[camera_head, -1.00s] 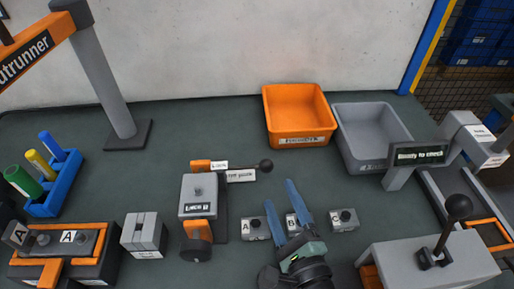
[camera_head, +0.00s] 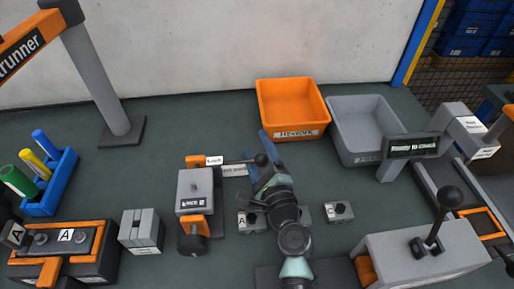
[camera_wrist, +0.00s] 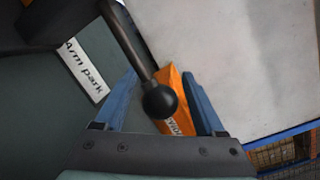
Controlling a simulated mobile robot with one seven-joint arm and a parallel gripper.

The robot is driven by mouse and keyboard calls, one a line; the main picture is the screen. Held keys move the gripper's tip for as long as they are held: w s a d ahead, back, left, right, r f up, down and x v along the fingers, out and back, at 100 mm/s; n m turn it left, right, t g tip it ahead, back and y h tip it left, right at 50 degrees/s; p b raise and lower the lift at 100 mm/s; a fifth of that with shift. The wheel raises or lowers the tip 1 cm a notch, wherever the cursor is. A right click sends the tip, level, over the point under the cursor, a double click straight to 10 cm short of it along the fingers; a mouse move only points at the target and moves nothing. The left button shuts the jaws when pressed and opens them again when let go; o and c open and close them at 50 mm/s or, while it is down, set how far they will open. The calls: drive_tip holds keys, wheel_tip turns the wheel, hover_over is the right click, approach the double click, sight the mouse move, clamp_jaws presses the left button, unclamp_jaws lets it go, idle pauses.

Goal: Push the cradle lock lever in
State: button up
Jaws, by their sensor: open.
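The cradle lock lever is a dark rod ending in a black ball (camera_head: 261,159). It points right from the orange and grey cradle fixture (camera_head: 195,186). In the wrist view the lever ball (camera_wrist: 160,101) appears between my two blue fingers, with its rod running up to the left. My gripper (camera_head: 259,156) is open, and its fingers reach around the area of the ball. I cannot tell whether either finger touches it. My gripper's fingers also show in the wrist view (camera_wrist: 160,80). My arm hides part of the table below the ball.
Small grey blocks, one marked A (camera_head: 249,220) and another (camera_head: 339,211), lie either side of my arm. An orange bin (camera_head: 293,135) and a grey bin (camera_head: 345,150) stand behind. A grey box with a black-knobbed lever (camera_head: 437,225) stands at right.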

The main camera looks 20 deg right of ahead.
drive_tip(key=shift+w, duration=0.1)
clamp_jaws()
idle(0.3)
idle(1.1)
